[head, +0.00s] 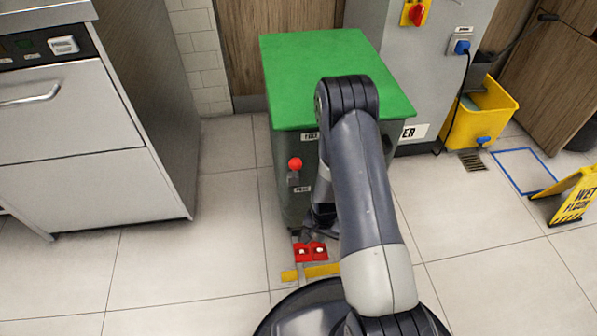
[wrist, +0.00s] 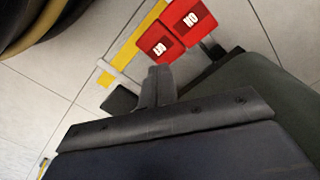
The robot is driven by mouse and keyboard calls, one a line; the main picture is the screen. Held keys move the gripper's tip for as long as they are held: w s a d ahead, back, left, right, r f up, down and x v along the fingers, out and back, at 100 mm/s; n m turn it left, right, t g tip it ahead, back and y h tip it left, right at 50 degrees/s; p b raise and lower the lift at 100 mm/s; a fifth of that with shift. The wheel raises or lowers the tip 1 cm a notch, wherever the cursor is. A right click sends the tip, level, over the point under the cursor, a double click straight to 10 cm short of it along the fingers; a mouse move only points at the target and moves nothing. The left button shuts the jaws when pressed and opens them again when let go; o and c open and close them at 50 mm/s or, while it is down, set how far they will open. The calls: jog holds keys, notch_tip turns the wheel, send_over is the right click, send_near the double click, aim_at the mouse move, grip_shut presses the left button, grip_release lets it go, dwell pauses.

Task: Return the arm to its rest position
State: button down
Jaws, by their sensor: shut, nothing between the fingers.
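My dark arm reaches forward from my base and bends down in front of the green-topped cabinet (head: 330,80). My gripper (head: 318,222) hangs low by the cabinet's front, partly hidden behind the arm in the head view. In the wrist view my gripper (wrist: 157,75) has its fingers together, with nothing between them. Two red pedals (head: 310,251) sit on the floor just in front of the cabinet. In the wrist view one red pedal (wrist: 188,20) is marked like "ON" and the other (wrist: 160,47) lies nearer the fingertips. I cannot tell whether the fingers touch it.
A red ball-topped lever (head: 295,164) stands at the cabinet's front left. A yellow strip (head: 322,270) lies by the pedals. A steel appliance (head: 85,140) is at left; a yellow bucket (head: 480,115) and wet-floor sign (head: 575,195) are at right.

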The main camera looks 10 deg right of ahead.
aim_at(320, 250)
notch_tip(320, 250, down, 7)
jog(key=b, duration=0.4)
jog(key=shift+r, duration=0.15)
